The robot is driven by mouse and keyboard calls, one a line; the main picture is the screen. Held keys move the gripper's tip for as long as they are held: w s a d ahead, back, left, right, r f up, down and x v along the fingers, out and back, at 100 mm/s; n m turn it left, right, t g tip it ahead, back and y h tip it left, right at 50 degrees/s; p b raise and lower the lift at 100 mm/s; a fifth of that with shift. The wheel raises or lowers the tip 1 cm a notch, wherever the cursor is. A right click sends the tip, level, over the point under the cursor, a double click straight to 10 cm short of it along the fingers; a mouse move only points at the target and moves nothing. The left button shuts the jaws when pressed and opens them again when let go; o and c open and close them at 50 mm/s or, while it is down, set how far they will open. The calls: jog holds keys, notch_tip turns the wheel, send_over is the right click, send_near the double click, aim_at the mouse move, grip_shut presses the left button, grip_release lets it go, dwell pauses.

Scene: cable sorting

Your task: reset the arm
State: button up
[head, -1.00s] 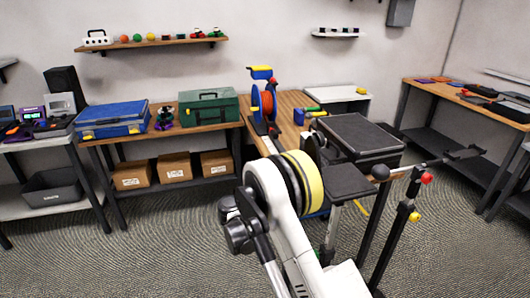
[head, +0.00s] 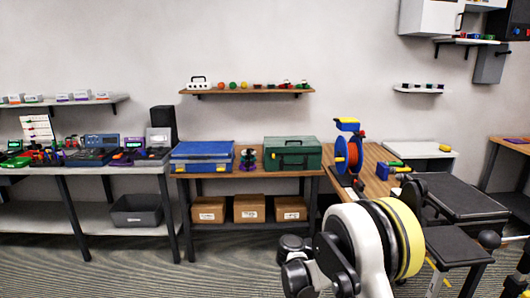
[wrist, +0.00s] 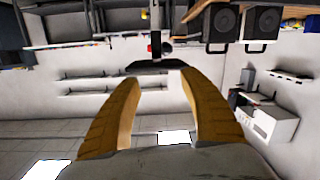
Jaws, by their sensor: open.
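My gripper (wrist: 157,80) shows in the wrist view with its two tan fingers wide apart and nothing between them. The wrist picture is upside down, with ceiling panels low in it and benches along its top. In the head view my white arm with a yellow band shows at the lower right. The gripper itself cannot be made out there.
Close to my arm are a wooden bench (head: 376,184) with a red-orange reel (head: 352,154) and a black box (head: 462,196). A blue case (head: 203,157) and a green toolbox (head: 293,154) stand to the left. The floor (head: 150,265) at front left is clear.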

jog(key=s+a+r+n+t+y, duration=0.2)
jog(key=s+r+n+t+y, duration=0.1)
jog(key=s+r+n+y, duration=0.7)
jog(key=s+a+f+n+t+y, duration=0.1)
jog(key=s+a+n+y, duration=0.1)
jog(key=s+a, duration=0.3)
jog(key=s+a+f+n+t+y, duration=0.2)
jog(key=s+a, duration=0.4)
jog(key=s, duration=0.6)
jog(key=shift+n+y, duration=0.7)
jog(key=shift+y, duration=0.5)
